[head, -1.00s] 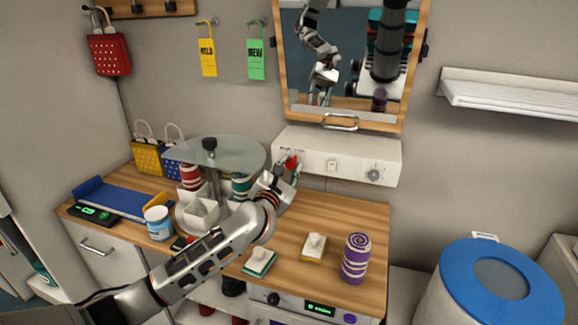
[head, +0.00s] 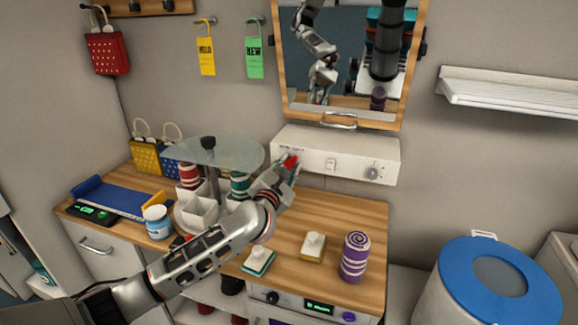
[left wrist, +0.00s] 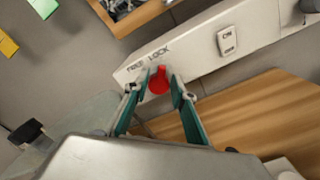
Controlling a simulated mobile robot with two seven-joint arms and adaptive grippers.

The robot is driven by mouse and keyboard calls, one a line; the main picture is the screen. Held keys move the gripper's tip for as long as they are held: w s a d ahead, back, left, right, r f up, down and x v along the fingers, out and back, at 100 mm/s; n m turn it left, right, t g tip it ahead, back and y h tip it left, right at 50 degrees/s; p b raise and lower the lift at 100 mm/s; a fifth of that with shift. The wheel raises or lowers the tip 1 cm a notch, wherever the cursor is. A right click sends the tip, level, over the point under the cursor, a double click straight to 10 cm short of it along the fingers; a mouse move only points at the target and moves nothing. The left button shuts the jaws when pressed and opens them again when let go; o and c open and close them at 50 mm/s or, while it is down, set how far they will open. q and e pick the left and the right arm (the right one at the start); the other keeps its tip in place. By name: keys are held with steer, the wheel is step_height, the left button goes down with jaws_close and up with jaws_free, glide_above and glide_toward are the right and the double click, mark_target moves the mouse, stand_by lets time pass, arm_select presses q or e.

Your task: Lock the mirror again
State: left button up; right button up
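The mirror (head: 340,65) in a wooden frame hangs on the wall, with a metal handle (head: 338,121) at its lower edge. Below it is a white control box (head: 335,155). Its red lever (left wrist: 159,80) sits under the printed words FREE and LOCK, and it also shows at the box's left end in the head view (head: 290,161). My left gripper (left wrist: 158,76) has one finger on each side of the red lever. The fingers are apart, with the lever between their tips; firm contact is not clear. My right gripper is not in view.
A glass disc (head: 225,152) on a dark post stands left of my left arm, above several cups. A purple jar (head: 355,257) and two stamp-like blocks sit on the wooden counter (head: 340,215). A blue-lidded bin (head: 500,280) stands right.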

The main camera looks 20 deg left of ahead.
arm_select(q)
steer(key=shift+o, duration=1)
steer(key=shift+s, duration=0.1)
steer(key=s, duration=1.1)
steer(key=shift+s+a, duration=0.2)
steer(key=shift+s, duration=0.2)
